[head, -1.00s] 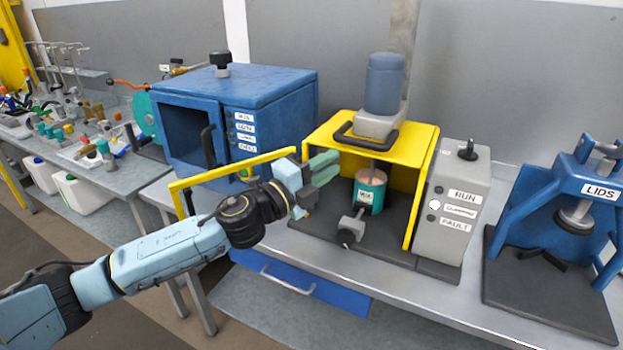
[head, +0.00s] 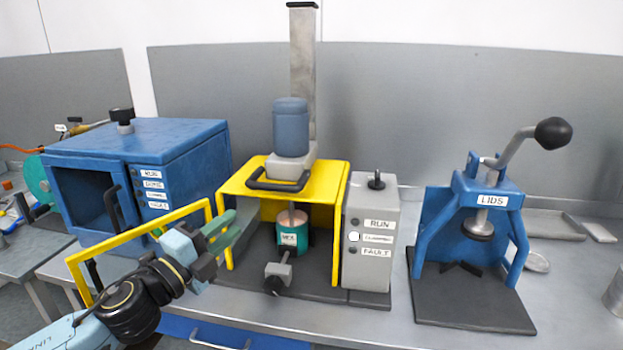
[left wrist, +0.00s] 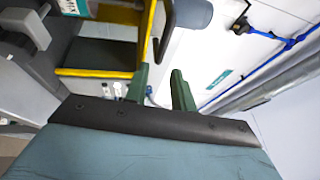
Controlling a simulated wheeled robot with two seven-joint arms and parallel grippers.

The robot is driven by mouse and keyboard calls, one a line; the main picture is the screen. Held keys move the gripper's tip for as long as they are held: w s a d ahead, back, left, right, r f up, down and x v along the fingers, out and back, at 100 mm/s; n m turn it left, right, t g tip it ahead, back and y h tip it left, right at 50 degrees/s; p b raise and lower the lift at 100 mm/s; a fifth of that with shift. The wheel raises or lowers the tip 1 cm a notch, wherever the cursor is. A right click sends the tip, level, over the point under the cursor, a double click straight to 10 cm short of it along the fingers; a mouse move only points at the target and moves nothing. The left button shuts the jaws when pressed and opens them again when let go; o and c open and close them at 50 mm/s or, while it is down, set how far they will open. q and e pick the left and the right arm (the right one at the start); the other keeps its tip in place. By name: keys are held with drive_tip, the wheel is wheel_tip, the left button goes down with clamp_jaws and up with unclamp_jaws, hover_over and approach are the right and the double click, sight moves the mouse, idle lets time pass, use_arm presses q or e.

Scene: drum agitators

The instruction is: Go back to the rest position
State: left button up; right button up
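My left gripper (head: 226,228) is at the left front of the yellow agitator frame (head: 340,205), beside the open yellow guard (head: 140,240). Its green fingers are apart with nothing between them, as the left wrist view (left wrist: 161,82) also shows. My left forearm comes up from the lower left. My right arm and gripper are not in view. A teal can (head: 294,239) stands inside the frame under the agitator shaft, apart from the gripper. A grey clamp (head: 279,271) sits in front of the can.
A blue cabinet (head: 185,145) stands behind the gripper on the left. A grey control box (head: 371,240) with RUN and FAULT labels stands right of the frame. A blue lid press (head: 435,230) is further right. The bench front (head: 370,328) is clear.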

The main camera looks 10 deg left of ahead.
use_arm(q)
drive_tip(key=s+a+f+n+g+y, duration=0.1)
drive_tip(key=s+f+n+g+y, duration=0.3)
drive_tip(key=f+n, duration=0.4)
drive_tip(key=s+f+n+g+y, duration=0.1)
drive_tip(key=s+f+n+y, duration=0.4)
drive_tip(key=s+f+n, duration=0.3)
drive_tip(key=s+d+f+n+g+h, duration=0.1)
drive_tip(key=s+f+n+g, duration=0.3)
drive_tip(key=s, duration=0.5)
drive_tip(key=s+d+f+n+g, duration=0.1)
drive_tip(key=s+d+f+g, duration=0.1)
drive_tip(key=s+f+g, duration=0.45)
drive_tip(key=s+f, duration=0.2)
drive_tip(key=f, duration=1.1)
drive_tip(key=s+f, duration=0.3)
drive_tip(key=f, duration=1)
drive_tip(key=s+a+f+g, duration=0.1)
drive_tip(key=s+a+f, duration=0.2)
drive_tip(key=s+f, duration=1.1)
drive_tip(key=shift+s+a, duration=0.2)
drive_tip(key=shift+s, duration=0.7)
drive_tip(key=shift+g, duration=0.25)
